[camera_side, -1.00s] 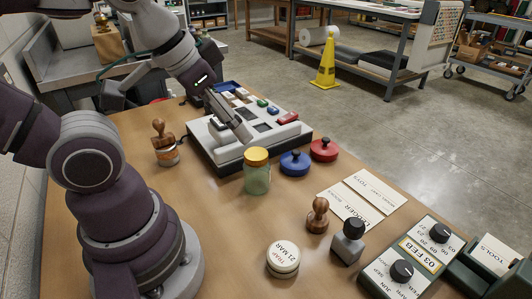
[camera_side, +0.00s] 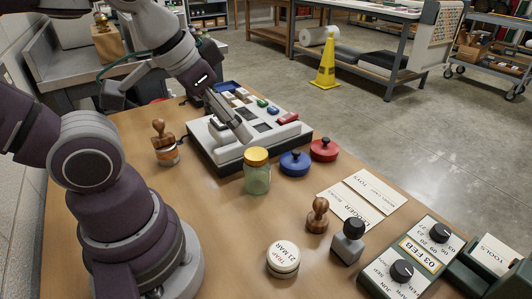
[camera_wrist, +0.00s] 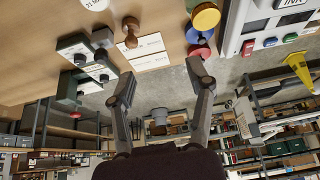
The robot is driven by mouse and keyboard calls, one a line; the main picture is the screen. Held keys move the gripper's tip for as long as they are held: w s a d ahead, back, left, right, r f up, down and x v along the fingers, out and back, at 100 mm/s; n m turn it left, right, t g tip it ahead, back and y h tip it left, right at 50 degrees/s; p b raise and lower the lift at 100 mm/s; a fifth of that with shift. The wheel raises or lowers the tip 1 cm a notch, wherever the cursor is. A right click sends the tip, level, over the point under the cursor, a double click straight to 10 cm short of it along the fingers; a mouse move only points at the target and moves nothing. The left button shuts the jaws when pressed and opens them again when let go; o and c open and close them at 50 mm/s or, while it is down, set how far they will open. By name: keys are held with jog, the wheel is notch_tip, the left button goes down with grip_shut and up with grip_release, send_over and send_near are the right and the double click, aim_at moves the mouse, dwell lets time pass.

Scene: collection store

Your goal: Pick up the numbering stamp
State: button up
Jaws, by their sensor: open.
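The grey block stamp with a black knob (camera_side: 348,242), which looks like the numbering stamp, stands upright at the front right of the table; it also shows in the wrist view (camera_wrist: 103,38). A wooden-handled stamp (camera_side: 317,214) stands close to its left, also in the wrist view (camera_wrist: 131,32). Another wooden-handled stamp (camera_side: 164,148) stands at the far left. My gripper (camera_side: 240,132) is over the tray, well away from the grey stamp. In the wrist view its fingers (camera_wrist: 160,85) are apart with nothing between them.
A green jar with a yellow lid (camera_side: 257,172), blue and red round pots (camera_side: 295,163), cards (camera_side: 348,204), a round date tin (camera_side: 283,258) and green dial boxes (camera_side: 410,262) stand around. Bare table lies left of the tin.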

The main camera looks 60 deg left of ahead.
jog(key=shift+o, duration=0.8)
jog(key=m+g+h, duration=0.4)
jog(key=m+g, duration=0.2)
jog(key=m, duration=1.2)
send_near(350, 240)
jog(key=shift+h, duration=0.3)
jog(key=x, duration=0.7)
jog(key=a+x, duration=0.1)
jog(key=x, duration=0.3)
jog(key=shift+w+a+f, duration=0.1)
jog(key=shift+w+f, duration=0.1)
jog(key=shift+w, duration=0.05)
grip_shut()
